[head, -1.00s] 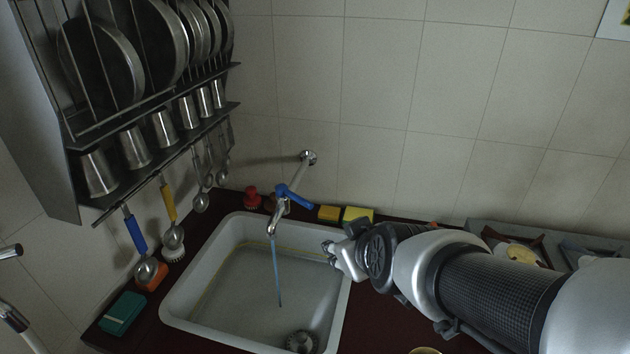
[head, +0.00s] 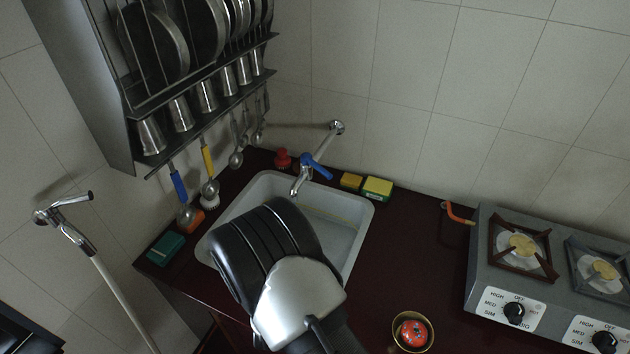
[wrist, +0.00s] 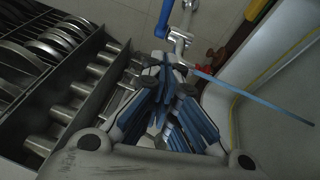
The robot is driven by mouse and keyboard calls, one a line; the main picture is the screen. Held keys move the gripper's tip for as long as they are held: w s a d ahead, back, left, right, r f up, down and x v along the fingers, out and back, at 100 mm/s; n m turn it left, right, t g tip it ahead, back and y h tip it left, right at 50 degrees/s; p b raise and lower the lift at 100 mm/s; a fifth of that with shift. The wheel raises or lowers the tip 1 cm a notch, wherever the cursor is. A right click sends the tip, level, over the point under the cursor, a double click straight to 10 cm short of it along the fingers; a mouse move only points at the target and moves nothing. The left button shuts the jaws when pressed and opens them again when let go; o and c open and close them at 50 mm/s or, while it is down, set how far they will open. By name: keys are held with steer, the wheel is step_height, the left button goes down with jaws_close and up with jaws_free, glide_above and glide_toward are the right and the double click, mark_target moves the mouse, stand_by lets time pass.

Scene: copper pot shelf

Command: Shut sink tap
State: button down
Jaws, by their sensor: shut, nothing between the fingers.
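The metal sink tap (head: 300,184) comes off the wall above the back of the white sink (head: 362,213), with a blue lever (head: 318,168) on it. In the wrist view, the tap (wrist: 181,38) is at the top centre and its blue lever (wrist: 164,20) points up. A thin blue stream of water (wrist: 250,97) runs from the spout. My gripper (wrist: 168,68) is shut and empty, with its fingertips just below the tap in the picture; I cannot tell whether they touch it. In the head view, my arm hides the gripper, the stream and much of the sink.
A rack of pans and mugs (head: 190,110) with hanging utensils is on the left wall. Yellow sponges (head: 377,188) and a red object (head: 282,158) lie behind the sink. The counter between is clear.

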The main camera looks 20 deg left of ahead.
mark_target(326, 177)
steer(key=w+r+b, duration=0.1)
steer(key=w+r, duration=0.1)
steer(key=w, duration=1)
steer(key=shift+w+a, duration=0.15)
steer(key=shift+w, duration=0.25)
steer(key=shift+b, duration=0.3)
steer(key=shift+w+d+n+y, duration=0.15)
steer(key=shift+d+n+y, duration=0.25)
steer(key=shift+y, duration=0.1)
steer(key=shift+w+y+b, duration=0.1)
steer(key=shift+y+b, duration=0.2)
steer(key=shift+w+d+n+g+y+b, duration=0.8)
steer(key=shift+w+d+n+y+b, duration=0.45)
steer(key=shift+b, duration=1.1)
steer(key=shift+d, duration=0.1)
